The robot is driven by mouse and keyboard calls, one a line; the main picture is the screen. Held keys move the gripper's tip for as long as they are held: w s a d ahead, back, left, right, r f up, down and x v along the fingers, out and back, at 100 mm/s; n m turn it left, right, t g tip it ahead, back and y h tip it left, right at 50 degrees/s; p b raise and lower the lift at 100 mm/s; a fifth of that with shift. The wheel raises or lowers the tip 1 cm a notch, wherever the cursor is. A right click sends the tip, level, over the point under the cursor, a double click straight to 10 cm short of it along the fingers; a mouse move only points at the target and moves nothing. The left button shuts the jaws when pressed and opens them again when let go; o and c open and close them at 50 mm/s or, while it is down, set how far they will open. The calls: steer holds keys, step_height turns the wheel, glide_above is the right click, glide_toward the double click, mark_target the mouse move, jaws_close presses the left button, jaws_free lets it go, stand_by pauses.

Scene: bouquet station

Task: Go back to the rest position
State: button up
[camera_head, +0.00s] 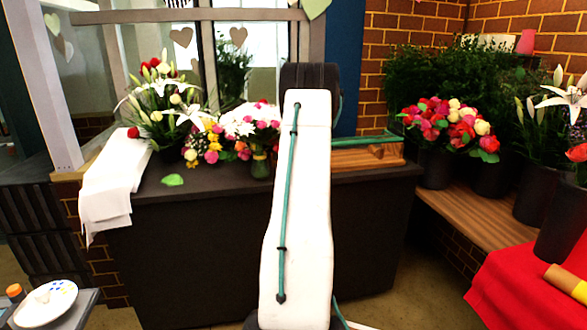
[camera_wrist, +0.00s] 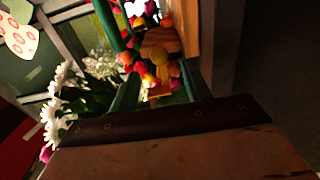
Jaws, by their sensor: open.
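My white arm rises through the middle of the head view and hides part of the counter; the gripper itself is hidden there. In the wrist view my gripper (camera_wrist: 158,86) shows as two green fingers standing apart. It is open, and I see nothing held between them. Beyond the fingers are a small wooden piece (camera_wrist: 160,42) and blurred red and yellow flowers; I cannot tell how far away they are. White daisies (camera_wrist: 62,88) are to the left of the fingers.
The dark counter (camera_head: 210,235) holds flower bouquets (camera_head: 160,105), a white cloth (camera_head: 110,180), a green leaf (camera_head: 172,180) and a wooden tray (camera_head: 350,159) at right. Dark buckets of flowers stand on a wooden bench (camera_head: 480,222). A plate (camera_head: 45,303) is at the lower left.

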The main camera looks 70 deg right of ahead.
steer(key=shift+v, duration=1.2)
